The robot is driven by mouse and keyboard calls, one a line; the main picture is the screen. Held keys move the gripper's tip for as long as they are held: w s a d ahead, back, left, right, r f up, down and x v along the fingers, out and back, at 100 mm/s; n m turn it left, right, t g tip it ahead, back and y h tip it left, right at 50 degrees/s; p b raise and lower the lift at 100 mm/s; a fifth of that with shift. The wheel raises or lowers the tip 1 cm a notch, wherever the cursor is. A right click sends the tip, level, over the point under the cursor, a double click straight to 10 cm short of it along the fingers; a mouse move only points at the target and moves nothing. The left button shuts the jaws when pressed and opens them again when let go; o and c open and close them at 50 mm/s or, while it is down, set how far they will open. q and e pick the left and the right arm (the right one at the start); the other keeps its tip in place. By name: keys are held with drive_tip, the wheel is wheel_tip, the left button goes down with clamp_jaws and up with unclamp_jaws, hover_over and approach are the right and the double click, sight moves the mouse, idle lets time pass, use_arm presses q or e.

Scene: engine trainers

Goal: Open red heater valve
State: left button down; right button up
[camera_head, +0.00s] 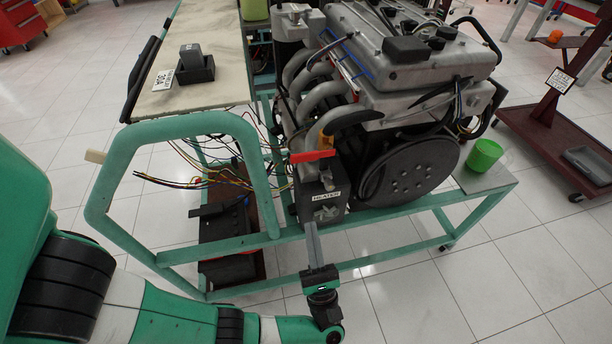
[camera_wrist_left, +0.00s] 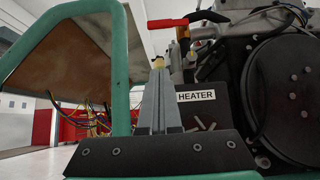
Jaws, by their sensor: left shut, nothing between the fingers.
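My left gripper (camera_head: 310,228) is shut and empty, fingers pointing up, below the handle and in front of the box. It also shows in the left wrist view (camera_wrist_left: 158,75). It looks apart from the handle. My right gripper is not in view.
A green frame (camera_head: 240,130) with a curved tube stands left of the valve, and its lower rail (camera_head: 420,198) runs near my gripper. Loose wires (camera_head: 190,180) hang at left. A large dark pulley (camera_head: 415,168) is at right. A green cup (camera_head: 484,155) stands on the frame's corner.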

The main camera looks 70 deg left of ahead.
sight(313, 156)
use_arm(q)
drive_tip(key=shift+d, duration=0.15)
drive_tip(key=s+d+r+p+x, duration=0.1)
drive_tip(key=p+x, duration=0.3)
drive_tip(key=x, duration=0.8)
drive_tip(key=shift+w+d+r, duration=0.25)
drive_tip(key=shift+w+r, duration=0.2)
drive_tip(key=shift+r, duration=0.45)
drive_tip(key=shift+p, duration=0.35)
drive_tip(key=shift+s+r+m+t+p, duration=0.15)
drive_tip(key=shift+m+t+p, duration=0.15)
drive_tip(key=shift+m+t, duration=0.45)
